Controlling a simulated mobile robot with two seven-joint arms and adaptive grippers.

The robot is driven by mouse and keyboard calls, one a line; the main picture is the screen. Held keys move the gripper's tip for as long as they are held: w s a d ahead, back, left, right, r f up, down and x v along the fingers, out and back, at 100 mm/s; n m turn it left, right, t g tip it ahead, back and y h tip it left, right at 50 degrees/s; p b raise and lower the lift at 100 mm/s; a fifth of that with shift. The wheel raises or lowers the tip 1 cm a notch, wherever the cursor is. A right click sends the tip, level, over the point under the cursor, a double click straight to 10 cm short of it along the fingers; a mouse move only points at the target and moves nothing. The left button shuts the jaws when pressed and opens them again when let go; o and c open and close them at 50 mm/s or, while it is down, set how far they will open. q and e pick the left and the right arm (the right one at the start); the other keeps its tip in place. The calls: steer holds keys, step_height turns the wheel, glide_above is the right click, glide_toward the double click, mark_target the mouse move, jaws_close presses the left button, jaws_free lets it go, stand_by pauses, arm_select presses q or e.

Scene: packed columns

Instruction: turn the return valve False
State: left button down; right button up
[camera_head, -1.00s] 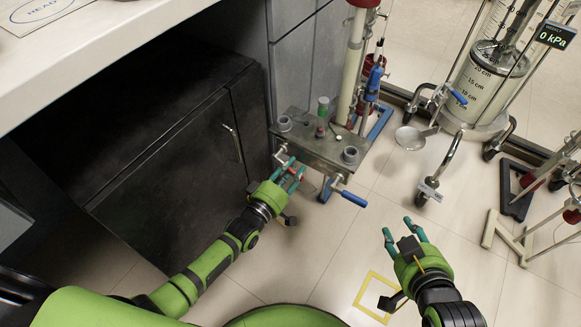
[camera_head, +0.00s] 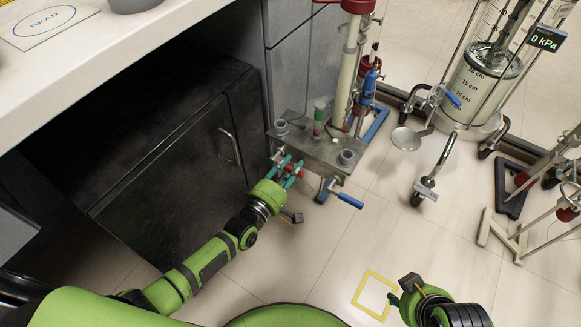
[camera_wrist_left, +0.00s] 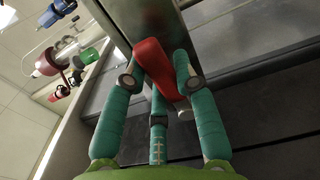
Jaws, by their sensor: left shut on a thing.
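A red valve handle (camera_head: 292,170) sits at the front left of a grey metal block (camera_head: 325,152) with round ports on top. My left gripper (camera_head: 289,166) is shut on the red handle. In the left wrist view the red handle (camera_wrist_left: 158,62) lies between its teal fingers (camera_wrist_left: 157,85), tilted across the frame. A second valve with a blue handle (camera_head: 349,200) sticks out of the block's front right and is untouched. I cannot tell from labels which is the return valve. My right gripper (camera_head: 396,298) is low at the lower right, its fingers mostly hidden, apart from the valves.
A dark cabinet (camera_head: 170,165) under a white bench (camera_head: 120,50) stands close left of my left arm. A clear column (camera_head: 480,90) with a display reading 0 kPa (camera_head: 545,40) stands at the upper right.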

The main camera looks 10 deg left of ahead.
arm_select(q)
steer(key=shift+w+r, duration=0.1)
steer(key=shift+r, duration=0.05)
steer(key=c, duration=0.9)
jaws_free()
steer(key=shift+c, duration=0.2)
steer(key=shift+s+a, duration=0.1)
steer(key=shift+s, duration=0.35)
steer(key=v, duration=1.1)
